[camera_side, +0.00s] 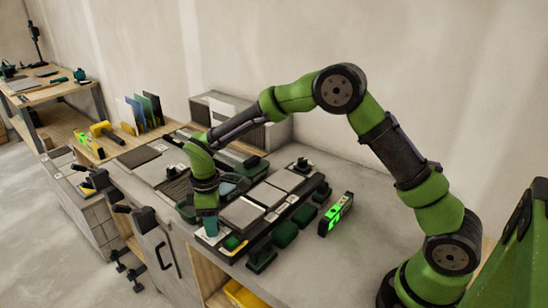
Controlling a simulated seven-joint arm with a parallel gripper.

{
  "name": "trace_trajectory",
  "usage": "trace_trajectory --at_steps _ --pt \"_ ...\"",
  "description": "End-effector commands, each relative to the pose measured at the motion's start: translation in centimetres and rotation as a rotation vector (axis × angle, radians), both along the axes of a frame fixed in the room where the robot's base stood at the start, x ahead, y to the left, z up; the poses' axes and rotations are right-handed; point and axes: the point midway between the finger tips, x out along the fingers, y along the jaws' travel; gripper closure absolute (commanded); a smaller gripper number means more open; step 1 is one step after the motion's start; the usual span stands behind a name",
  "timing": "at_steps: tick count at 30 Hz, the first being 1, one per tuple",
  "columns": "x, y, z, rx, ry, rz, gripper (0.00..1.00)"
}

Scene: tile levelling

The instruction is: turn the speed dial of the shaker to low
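My gripper (208,222) points down at the front left end of a black-framed platform (262,232) that carries light tiles. The platform may be the shaker, but I cannot say for sure. No speed dial can be made out; it may be hidden behind my gripper or too small to see. The fingers are too small and dark to tell whether they are open or shut, or whether they touch anything.
Several dark green blocks (285,234) stand along the platform's right side. A device with lit green faces (336,214) stands right of them. Grey tiles lie behind my gripper, before a grey ribbed box (245,127). The grey bench (365,232) is clear at right.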

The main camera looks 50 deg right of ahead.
Motion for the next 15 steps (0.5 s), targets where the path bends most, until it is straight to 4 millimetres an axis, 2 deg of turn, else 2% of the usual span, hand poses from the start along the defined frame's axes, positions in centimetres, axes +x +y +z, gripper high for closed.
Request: trace_trajectory --at_steps 1,3,11,15 --pt "0.0 0.0 0.0 0.000 0.000 0.000 0.49" --pt "0.0 0.0 -0.1 0.001 0.001 -0.001 0.42" --pt "0.0 0.0 -0.1 0.000 0.001 -0.002 0.42" --pt "0.0 0.0 1.0 0.001 -0.001 -0.002 0.42"
